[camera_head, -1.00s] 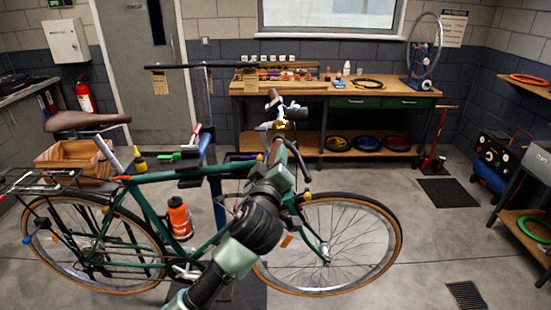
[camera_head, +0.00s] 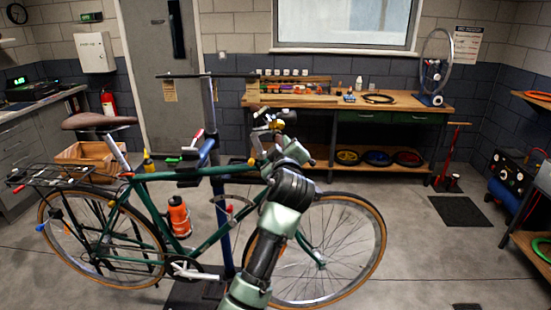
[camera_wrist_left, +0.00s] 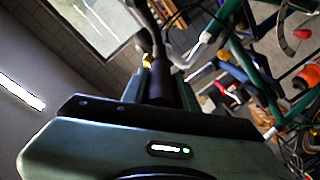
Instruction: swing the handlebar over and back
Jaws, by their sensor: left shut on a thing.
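The green bicycle (camera_head: 150,176) is held on a blue repair stand (camera_head: 222,215). Its handlebar (camera_head: 256,143) is at the front, partly hidden by my left arm. My left gripper (camera_head: 274,156) is at the handlebar, with the arm reaching up from the bottom of the head view. In the left wrist view, the jaws are shut around the dark grip of the handlebar (camera_wrist_left: 160,84), and the bar runs on toward the top. The front wheel (camera_head: 352,276) stands below and right of the arm. My right gripper is not in view.
A wooden workbench (camera_head: 320,100) with small parts stands along the back wall. A red floor pump (camera_head: 447,165) and a dark compressor (camera_head: 510,178) are at the right. An orange bottle (camera_head: 179,217) sits on the frame.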

